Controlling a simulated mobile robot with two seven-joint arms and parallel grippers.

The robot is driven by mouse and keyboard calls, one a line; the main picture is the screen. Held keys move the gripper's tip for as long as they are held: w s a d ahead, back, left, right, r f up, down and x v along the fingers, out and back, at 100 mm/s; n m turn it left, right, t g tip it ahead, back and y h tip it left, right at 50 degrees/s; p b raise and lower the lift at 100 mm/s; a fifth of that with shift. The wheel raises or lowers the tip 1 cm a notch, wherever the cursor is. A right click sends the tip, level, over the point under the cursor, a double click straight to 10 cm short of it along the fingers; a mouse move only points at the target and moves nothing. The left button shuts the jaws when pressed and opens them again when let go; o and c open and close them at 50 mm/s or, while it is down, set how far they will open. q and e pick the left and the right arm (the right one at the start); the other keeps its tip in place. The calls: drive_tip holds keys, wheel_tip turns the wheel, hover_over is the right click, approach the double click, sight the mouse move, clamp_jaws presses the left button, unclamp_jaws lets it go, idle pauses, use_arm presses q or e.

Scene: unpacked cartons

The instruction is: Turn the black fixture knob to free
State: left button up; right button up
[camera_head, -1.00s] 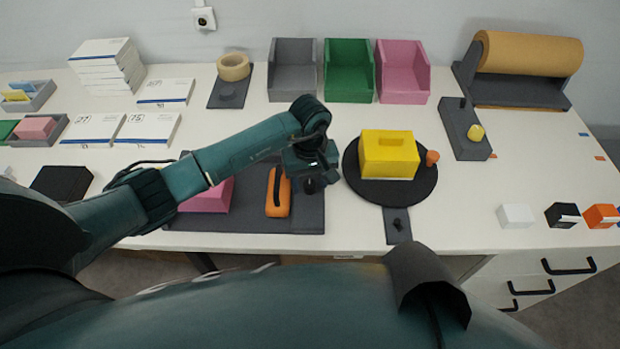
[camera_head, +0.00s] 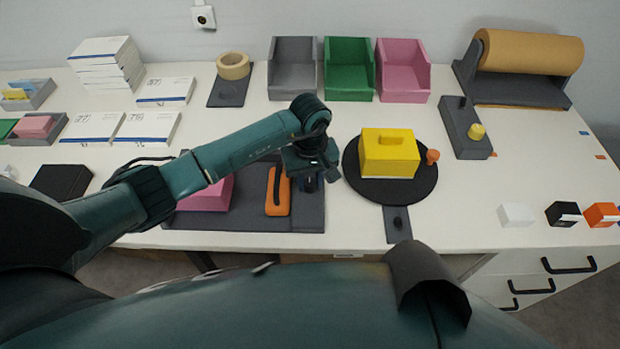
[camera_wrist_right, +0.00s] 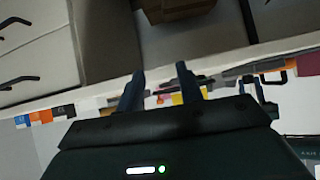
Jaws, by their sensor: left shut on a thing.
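The fixture is a dark grey plate (camera_head: 245,222) at the front of the table. It carries a pink block (camera_head: 207,198) and an orange clamp piece with a black bar (camera_head: 277,197). My left gripper (camera_head: 309,187) points down at the right end of this plate. It is shut on the black fixture knob, which the gripper and wrist almost fully hide, so its turn angle cannot be told. My right gripper (camera_wrist_right: 161,86) shows in the right wrist view, with its two dark fingers apart and nothing seen between them.
Right of my left gripper stands a black turntable (camera_head: 390,193) with a yellow block (camera_head: 389,154) and an orange knob (camera_head: 432,156). A small dark plate (camera_head: 398,232) lies before it. Bins (camera_head: 349,80) and a paper roll (camera_head: 528,53) are behind.

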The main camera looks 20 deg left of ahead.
use_arm(q)
drive_tip(key=shift+w+f+n+b, duration=0.1)
drive_tip(key=shift+f+n+b, duration=0.05)
drive_tip(key=shift+n+b, duration=0.65)
drive_tip(key=n+b, duration=0.2)
drive_tip(key=n, duration=0.1)
drive_tip(key=n+b, duration=0.1)
drive_tip(key=n, duration=0.2)
drive_tip(key=shift+b, duration=0.4)
drive_tip(key=n+b, duration=0.1)
drive_tip(key=n, duration=0.2)
drive_tip(key=shift+n+b, duration=0.3)
drive_tip(key=n+b, duration=0.1)
drive_tip(key=n, duration=0.2)
drive_tip(key=shift+w+n+b, duration=0.1)
drive_tip(key=shift+n+b, duration=0.4)
drive_tip(key=shift+n, duration=1.2)
use_arm(e)
drive_tip(key=shift+w+a+f+t+y, duration=0.35)
drive_tip(key=shift+w+a+f, duration=0.05)
drive_tip(key=shift+a+f, duration=0.25)
drive_tip(key=shift+w+a+f+t+y, duration=0.35)
drive_tip(key=shift+a+f, duration=0.15)
drive_tip(key=shift+a, duration=0.15)
drive_tip(key=shift+f, duration=0.15)
